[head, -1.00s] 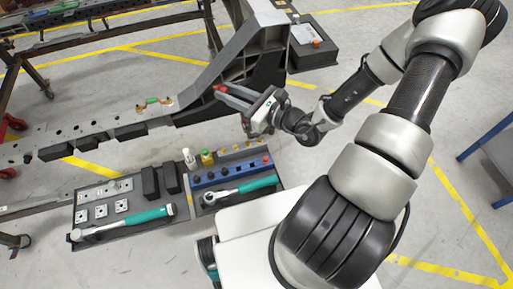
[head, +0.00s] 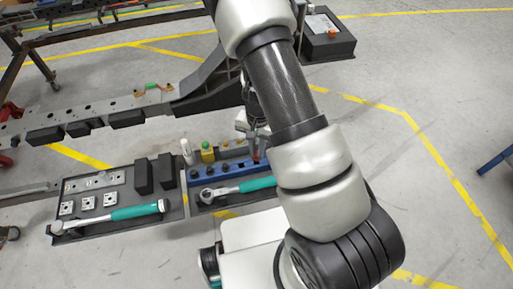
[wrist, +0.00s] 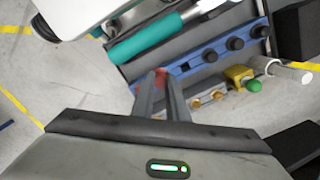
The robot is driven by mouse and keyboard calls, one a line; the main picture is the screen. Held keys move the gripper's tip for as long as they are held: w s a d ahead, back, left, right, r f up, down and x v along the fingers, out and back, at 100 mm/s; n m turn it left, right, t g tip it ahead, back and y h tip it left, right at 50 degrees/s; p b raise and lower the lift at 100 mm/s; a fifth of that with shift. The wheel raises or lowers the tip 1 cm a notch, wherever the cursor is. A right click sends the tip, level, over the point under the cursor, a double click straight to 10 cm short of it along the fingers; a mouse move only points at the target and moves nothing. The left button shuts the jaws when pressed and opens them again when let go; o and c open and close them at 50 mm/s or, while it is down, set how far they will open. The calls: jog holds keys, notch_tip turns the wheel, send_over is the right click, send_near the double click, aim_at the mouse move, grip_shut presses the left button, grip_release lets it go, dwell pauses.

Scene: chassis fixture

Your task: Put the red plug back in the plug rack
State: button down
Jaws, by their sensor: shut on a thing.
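My gripper (wrist: 162,100) is shut on the red plug (wrist: 160,73), which shows between the fingertips in the wrist view. The blue plug rack (wrist: 222,57) lies just beyond the fingertips and holds several black knobs. A dark opening shows in its top near the plug. In the head view the gripper (head: 256,150) is over the right end of the rack (head: 208,170), partly hidden by my arm. The plug's lower end is hidden, so I cannot tell whether it touches the rack. Another small red spot shows left of the fingers in the wrist view.
A teal-handled ratchet (head: 238,191) lies in front of the rack in the same tray. A second tray with a teal-handled tool (head: 110,218) is left. The chassis beam (head: 95,118) runs behind.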

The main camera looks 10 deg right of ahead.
jog(key=shift+n, duration=0.6)
jog(key=shift+w+d+f+b, duration=0.1)
jog(key=shift+w+f+b, duration=0.4)
jog(key=shift+f+b, duration=0.35)
jog(key=shift+w+d+f+b, duration=0.1)
jog(key=shift+w+f+b, duration=0.35)
jog(key=shift+f+b, duration=0.45)
jog(key=shift+w+d+f+b, duration=0.1)
jog(key=shift+w+f+b, duration=0.4)
jog(key=shift+f+b, duration=0.35)
jog(key=shift+f, duration=0.35)
jog(key=shift+f+b, duration=0.35)
jog(key=shift+b, duration=0.15)
jog(key=shift+f+b, duration=0.45)
jog(key=shift+f, duration=0.05)
jog(key=c, duration=1.7)
grip_release()
jog(key=shift+o, duration=0.2)
jog(key=shift+r, duration=0.1)
jog(key=shift+r+p, duration=2.7)
jog(key=shift+r, duration=0.7)
